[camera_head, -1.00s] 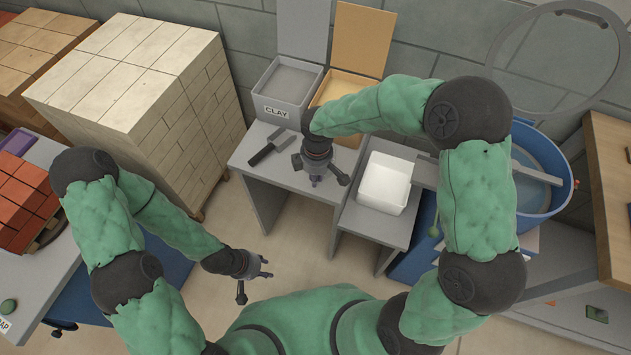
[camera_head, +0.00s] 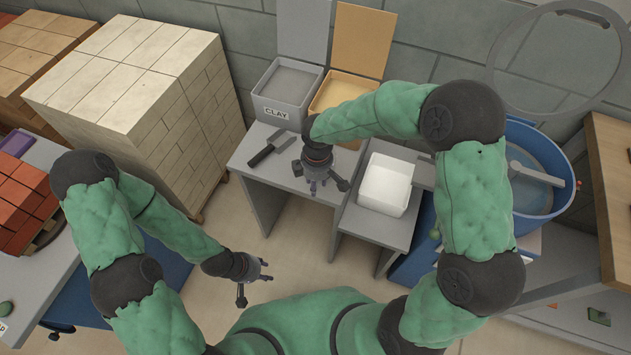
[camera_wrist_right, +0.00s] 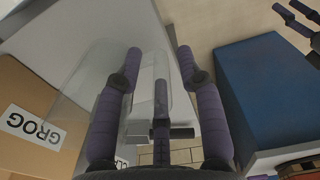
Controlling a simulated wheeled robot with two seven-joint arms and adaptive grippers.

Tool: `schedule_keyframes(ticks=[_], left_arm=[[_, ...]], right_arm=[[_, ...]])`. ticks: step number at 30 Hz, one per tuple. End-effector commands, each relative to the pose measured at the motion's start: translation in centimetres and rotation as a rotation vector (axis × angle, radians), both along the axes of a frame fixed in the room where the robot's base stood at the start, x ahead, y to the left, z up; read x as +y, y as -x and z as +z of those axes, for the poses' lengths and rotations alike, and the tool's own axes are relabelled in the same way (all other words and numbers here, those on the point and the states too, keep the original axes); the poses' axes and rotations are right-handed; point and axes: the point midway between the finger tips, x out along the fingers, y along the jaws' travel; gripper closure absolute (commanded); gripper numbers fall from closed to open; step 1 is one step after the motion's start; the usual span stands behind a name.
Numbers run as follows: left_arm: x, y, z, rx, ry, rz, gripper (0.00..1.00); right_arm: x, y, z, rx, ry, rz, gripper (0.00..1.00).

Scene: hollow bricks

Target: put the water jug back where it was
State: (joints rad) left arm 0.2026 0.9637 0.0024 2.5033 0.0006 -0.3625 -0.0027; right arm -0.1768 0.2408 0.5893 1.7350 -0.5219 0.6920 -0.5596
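The water jug (camera_wrist_right: 88,95) shows in the right wrist view as a clear, see-through shape against the grey table. I cannot make it out in the head view. My right gripper (camera_head: 322,184) is over the front of the grey table (camera_head: 262,183), with its fingers spread. In the right wrist view its purple fingers (camera_wrist_right: 160,75) stand apart; the left one overlaps the jug's outline. Whether any finger touches the jug is unclear. My left gripper (camera_head: 259,275) is open and empty over the floor; part of it also shows in the right wrist view (camera_wrist_right: 298,20).
A clay box (camera_head: 287,88) and a grog box (camera_head: 340,95) stand behind my right gripper. A dark-handled tool (camera_head: 270,146) lies left of it. A white tub (camera_head: 385,185) is to its right. A brick stack (camera_head: 140,80) stands left.

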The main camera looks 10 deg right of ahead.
Motion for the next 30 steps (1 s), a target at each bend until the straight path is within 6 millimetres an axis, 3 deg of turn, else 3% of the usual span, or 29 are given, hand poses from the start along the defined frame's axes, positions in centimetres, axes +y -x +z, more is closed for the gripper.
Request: schedule_keyframes(ticks=[5, 18, 24, 30], left_arm=[[0.0, 0.0, 0.9, 0.000, 0.000, 0.000, 0.60], [0.0, 0.0, 3.9, 0.000, 0.000, 0.000, 0.60], [0.0, 0.0, 4.4, 0.000, 0.000, 0.000, 0.60], [0.0, 0.0, 4.4, 0.000, 0.000, 0.000, 0.60]], right_arm=[[0.0, -0.1, 2.1, -0.004, -0.001, 0.000, 0.62], [-0.2, 0.1, 10.3, -0.002, 0.000, 0.000, 0.62], [-0.3, 0.1, 12.0, -0.001, -0.001, 0.000, 0.62], [-0.3, 0.2, 12.3, 0.000, 0.000, 0.000, 0.62]])
